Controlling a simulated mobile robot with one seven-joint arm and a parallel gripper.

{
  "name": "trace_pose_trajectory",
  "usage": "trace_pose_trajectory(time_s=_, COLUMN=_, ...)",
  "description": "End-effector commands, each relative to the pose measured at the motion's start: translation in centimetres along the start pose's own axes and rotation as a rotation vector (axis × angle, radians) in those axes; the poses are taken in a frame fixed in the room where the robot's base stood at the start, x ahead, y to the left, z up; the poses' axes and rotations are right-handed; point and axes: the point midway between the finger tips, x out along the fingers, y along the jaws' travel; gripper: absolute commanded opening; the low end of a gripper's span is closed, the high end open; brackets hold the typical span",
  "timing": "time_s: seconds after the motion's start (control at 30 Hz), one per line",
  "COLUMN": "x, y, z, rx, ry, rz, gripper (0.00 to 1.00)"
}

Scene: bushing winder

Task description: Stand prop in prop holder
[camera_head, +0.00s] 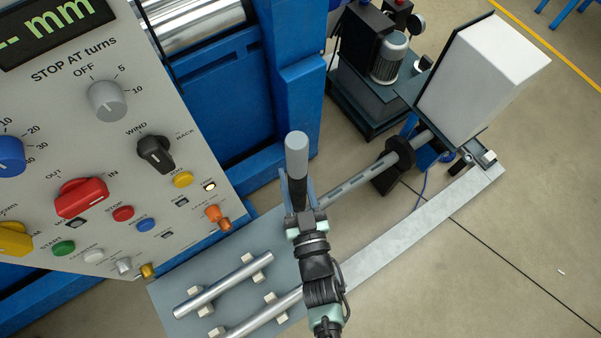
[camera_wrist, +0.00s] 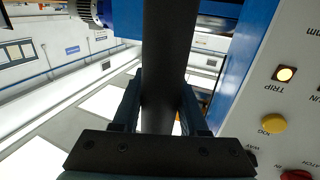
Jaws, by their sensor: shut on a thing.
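My gripper (camera_head: 297,200) is shut on the prop (camera_head: 297,155), a rod with a light grey rounded end and a black lower part. In the head view the prop points up the picture, in front of the blue machine frame. In the wrist view the prop (camera_wrist: 168,50) is a dark shaft between the two fingers of my gripper (camera_wrist: 160,105). I cannot tell which thing is the prop holder. A black block (camera_head: 388,178) stands to the right, around a slotted grey bar (camera_head: 350,185); it is apart from the prop.
A control panel (camera_head: 130,185) with knobs and buttons fills the left. Metal rods (camera_head: 225,284) lie on small blocks on a grey plate (camera_head: 170,320) below. A pale flat beam (camera_head: 420,225) and a white box (camera_head: 490,75) are at right.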

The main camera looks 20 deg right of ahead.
Motion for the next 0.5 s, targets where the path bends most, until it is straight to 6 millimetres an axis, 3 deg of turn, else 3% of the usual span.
trace_pose_trajectory(time_s=0.5, x=3.8, y=-1.3, z=-0.2, rx=0.001, ry=0.009, rz=-0.001, gripper=0.00)
